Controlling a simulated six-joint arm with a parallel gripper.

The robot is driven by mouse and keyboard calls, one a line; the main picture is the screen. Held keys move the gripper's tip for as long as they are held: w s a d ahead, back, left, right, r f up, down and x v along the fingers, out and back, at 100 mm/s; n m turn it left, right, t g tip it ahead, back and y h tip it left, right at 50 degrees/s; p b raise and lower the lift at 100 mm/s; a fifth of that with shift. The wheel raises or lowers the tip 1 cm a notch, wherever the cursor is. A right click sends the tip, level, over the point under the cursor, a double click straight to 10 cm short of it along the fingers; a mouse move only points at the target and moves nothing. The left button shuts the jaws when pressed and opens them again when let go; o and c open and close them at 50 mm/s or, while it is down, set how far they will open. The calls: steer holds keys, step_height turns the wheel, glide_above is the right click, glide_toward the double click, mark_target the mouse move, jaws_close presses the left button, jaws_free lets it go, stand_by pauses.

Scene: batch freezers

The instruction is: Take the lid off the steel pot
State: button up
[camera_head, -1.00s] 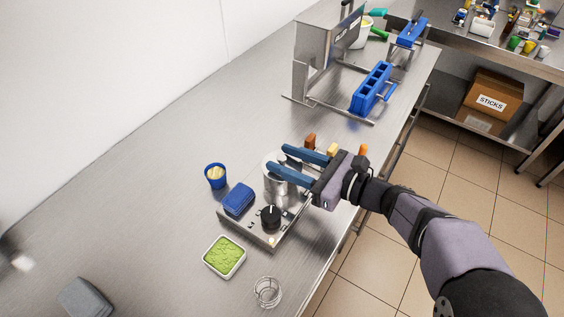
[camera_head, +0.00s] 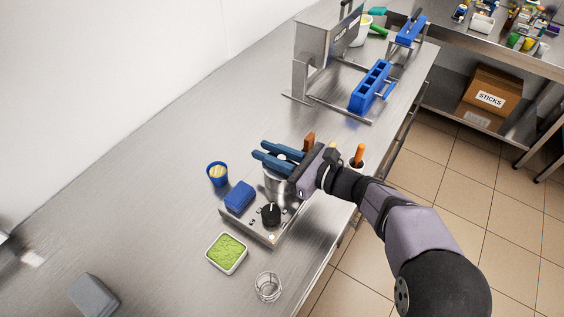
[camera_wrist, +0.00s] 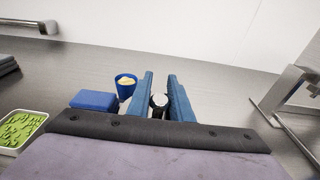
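The steel pot (camera_head: 275,186) stands on a small hotplate with a black knob (camera_head: 270,214). My gripper (camera_head: 260,150) is over the pot, and its two blue fingers reach across the pot's top. The fingers hide most of the lid from the head view. In the wrist view my gripper (camera_wrist: 160,84) is open, with a gap between its fingers. A small round pale-topped knob (camera_wrist: 159,100), which looks like the lid's handle, sits between them. I cannot tell whether either finger touches it. The lid appears to be on the pot.
A blue folded cloth or block (camera_head: 239,197) lies on the hotplate's left corner. A blue cup (camera_head: 217,174), a tray of green stuff (camera_head: 227,254) and a wire-like glass (camera_head: 268,286) stand nearby. A blue mold (camera_head: 371,87) is farther back. The counter's left side is mostly clear.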

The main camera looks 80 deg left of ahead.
jaws_close()
steer(key=shift+r, duration=0.1)
